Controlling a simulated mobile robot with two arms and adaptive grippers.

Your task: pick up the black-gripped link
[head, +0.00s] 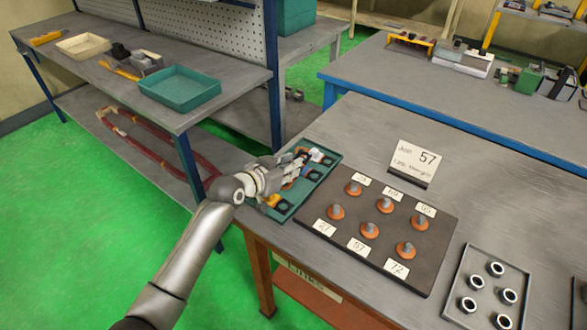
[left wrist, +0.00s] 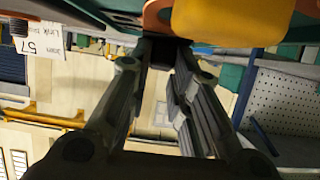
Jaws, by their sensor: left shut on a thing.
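My left gripper (head: 300,158) reaches over the teal tray (head: 326,184) at the near table's left corner. In the left wrist view its fingers (left wrist: 168,58) close on a dark block (left wrist: 172,54), which I take as the grip of the black-gripped link. The rest of that link is mostly hidden by the gripper. A yellow-gripped piece (head: 272,201) lies in the tray beside the gripper; its yellow block also shows large in the left wrist view (left wrist: 240,22). My right gripper is not in view.
A tray (head: 452,300) of several metal rings lies at right. A shelf bench (head: 155,95) with a teal bin (head: 180,88) stands left.

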